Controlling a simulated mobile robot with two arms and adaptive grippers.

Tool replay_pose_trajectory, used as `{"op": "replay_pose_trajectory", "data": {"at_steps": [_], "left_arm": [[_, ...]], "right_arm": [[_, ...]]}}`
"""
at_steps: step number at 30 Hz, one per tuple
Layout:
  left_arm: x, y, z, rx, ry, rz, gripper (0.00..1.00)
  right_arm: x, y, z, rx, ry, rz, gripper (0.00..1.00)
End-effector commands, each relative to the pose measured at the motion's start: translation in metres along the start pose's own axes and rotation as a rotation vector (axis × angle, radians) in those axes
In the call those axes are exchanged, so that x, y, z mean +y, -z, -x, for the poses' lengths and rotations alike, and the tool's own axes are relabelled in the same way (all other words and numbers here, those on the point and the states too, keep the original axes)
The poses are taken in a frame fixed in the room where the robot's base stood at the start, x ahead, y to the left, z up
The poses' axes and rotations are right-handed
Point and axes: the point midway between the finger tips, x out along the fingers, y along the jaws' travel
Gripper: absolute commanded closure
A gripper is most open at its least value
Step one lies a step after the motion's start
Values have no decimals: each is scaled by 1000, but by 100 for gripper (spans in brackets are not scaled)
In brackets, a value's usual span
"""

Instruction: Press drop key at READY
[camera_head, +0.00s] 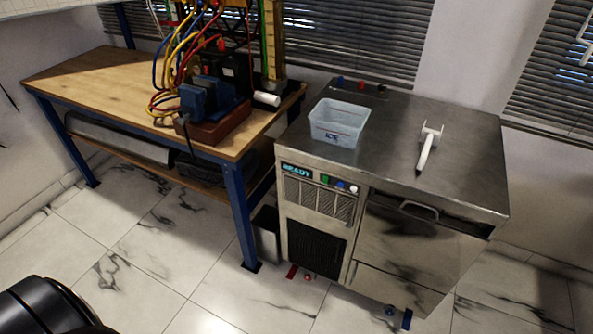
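A steel cabinet machine (420,245) stands right of the workbench. Its small dark display (296,170) shows cyan letters that appear to read READY. Right of the display on the same front strip sit a green key (325,179), a blue key (340,185) and a whitish key (354,189). Any labels on them are too small to read, so I cannot tell which is the drop key. Neither of my grippers is in view, and nothing touches the keys.
A clear tub (338,122) marked ICE and a white scoop (429,146) rest on the machine's steel top. A wooden workbench (100,85) at left carries a rig with coloured hoses (160,70). The tiled floor (150,240) in front is mostly free.

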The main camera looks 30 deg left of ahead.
Motion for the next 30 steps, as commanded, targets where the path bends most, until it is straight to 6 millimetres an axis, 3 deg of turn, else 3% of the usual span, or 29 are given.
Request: {"op": "replay_pose_trajectory", "data": {"at_steps": [7, 25, 30], "left_arm": [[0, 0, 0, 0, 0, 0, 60], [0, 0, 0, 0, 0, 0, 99], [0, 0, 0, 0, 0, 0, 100]], "right_arm": [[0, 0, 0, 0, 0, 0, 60], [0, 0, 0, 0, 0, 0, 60], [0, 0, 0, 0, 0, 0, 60]]}}
